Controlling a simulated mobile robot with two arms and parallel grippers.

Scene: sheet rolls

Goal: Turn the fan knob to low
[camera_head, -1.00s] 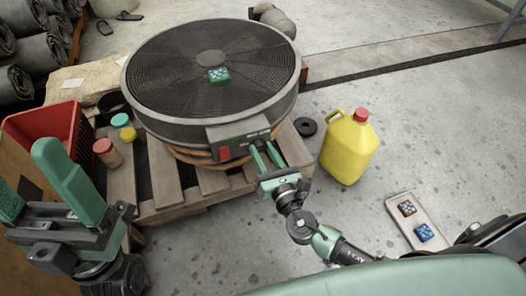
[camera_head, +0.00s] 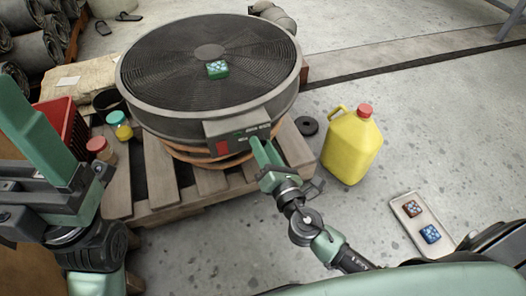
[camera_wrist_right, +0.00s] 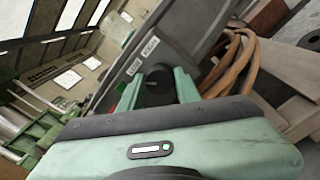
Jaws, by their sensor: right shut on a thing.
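The large round fan (camera_head: 208,85) lies grille-up on a wooden pallet. Its grey control box (camera_head: 237,127) faces me, with a red switch (camera_head: 223,147) on the left. My right gripper (camera_head: 262,152) is at the right part of that box. In the right wrist view the dark fan knob (camera_wrist_right: 159,84) sits between the two green fingers, and the gripper is shut on it. Small white labels (camera_wrist_right: 142,57) beside the knob are too small to read surely. The knob's pointer is hidden. My left gripper (camera_head: 30,130) is raised at the left edge, apparently open and empty, partly out of frame.
A yellow jug (camera_head: 351,146) with a red cap stands right of the pallet (camera_head: 160,190). A red crate (camera_head: 62,122) and small jars (camera_head: 101,149) are at left.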

